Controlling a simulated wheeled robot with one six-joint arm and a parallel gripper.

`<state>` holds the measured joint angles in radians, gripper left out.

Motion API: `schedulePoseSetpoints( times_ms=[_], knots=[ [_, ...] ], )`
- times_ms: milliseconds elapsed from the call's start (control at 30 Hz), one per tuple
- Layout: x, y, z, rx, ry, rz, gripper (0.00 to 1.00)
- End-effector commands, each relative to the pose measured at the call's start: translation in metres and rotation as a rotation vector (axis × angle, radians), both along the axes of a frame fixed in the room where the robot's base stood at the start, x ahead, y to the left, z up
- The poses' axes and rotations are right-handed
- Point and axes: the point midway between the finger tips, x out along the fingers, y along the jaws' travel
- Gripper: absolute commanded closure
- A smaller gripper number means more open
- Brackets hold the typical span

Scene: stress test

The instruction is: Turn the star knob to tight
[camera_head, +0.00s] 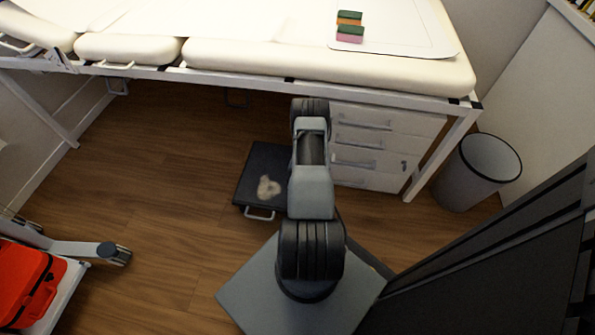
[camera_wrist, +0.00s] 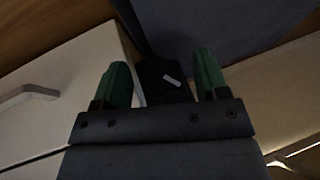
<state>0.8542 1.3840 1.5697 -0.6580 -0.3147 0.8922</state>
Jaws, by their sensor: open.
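My gripper (camera_wrist: 162,66) shows in the wrist view with its two green fingers apart. A small dark piece with a short pale bar (camera_wrist: 172,81) shows between the fingers. It may be the star knob, but its outline is too dark to tell, and I cannot tell whether it is within the jaws or beyond them. No star shape shows clearly in either view. In the head view my arm reaches forward toward the white drawer unit (camera_head: 385,138), and the gripper is hidden behind the arm.
The padded couch (camera_head: 250,57) spans the top on a white frame. A grey bin (camera_head: 470,180) stands right of the drawers. A black step or scale (camera_head: 255,180) lies left of my arm. A red case (camera_head: 25,285) sits at lower left. Floor between is clear.

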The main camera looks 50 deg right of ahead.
Motion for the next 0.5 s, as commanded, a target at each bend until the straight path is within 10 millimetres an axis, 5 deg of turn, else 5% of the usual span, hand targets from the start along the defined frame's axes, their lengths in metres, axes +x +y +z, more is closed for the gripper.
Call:
schedulePoseSetpoints(
  times_ms=[233, 500],
  knots=[
    [0.0001, 0.0, 0.0001, 0.0, 0.0, 0.0, 0.34],
    [0.0002, 0.0, 0.0002, 0.0, 0.0, 0.0, 0.6]
  ],
)
